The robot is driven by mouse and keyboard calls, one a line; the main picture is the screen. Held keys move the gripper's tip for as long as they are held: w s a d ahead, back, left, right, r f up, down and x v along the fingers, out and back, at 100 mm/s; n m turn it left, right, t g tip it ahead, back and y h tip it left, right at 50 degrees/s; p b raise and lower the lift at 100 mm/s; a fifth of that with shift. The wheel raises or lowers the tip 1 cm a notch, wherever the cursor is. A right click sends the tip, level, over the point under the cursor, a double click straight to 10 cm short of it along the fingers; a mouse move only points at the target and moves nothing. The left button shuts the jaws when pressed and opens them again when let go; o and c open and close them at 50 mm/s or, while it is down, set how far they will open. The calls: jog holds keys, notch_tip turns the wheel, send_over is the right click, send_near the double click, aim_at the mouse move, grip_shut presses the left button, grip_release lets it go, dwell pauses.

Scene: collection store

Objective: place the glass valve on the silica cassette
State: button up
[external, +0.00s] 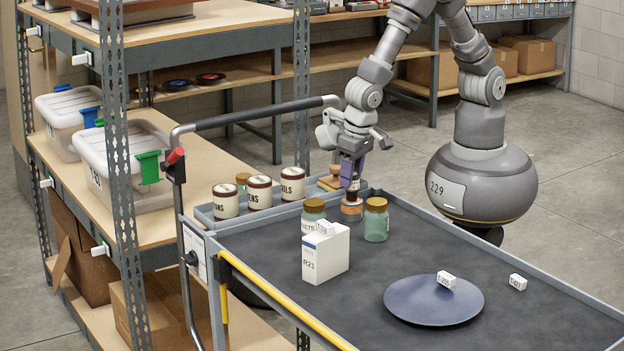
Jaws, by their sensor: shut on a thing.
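My gripper (351,184) points down over the far left part of the grey cart top and is shut on the glass valve (352,195). Only a small dark part of the valve shows below the purple fingers; the rest is hidden. Directly below is a low, round, orange-brown thing that looks like the silica cassette (351,211), on the cart top. The valve appears just above or on it; I cannot tell whether they touch.
Glass jars with brown lids (376,220) and a white box (326,252) stand close in front. A blue plate (432,306) bearing a white tag lies at the right front. Labelled tins (259,192) stand in the side tray.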

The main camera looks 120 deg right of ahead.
aim_at(358, 177)
jog(key=o, duration=1)
jog(key=r+p, duration=0.1)
jog(key=r, duration=0.3)
jog(key=a+r+p, duration=0.1)
jog(key=r, duration=0.3)
jog(key=r+p, duration=0.2)
jog(key=r, duration=0.2)
jog(key=shift+s+a, duration=0.3)
jog(key=shift+s, duration=0.1)
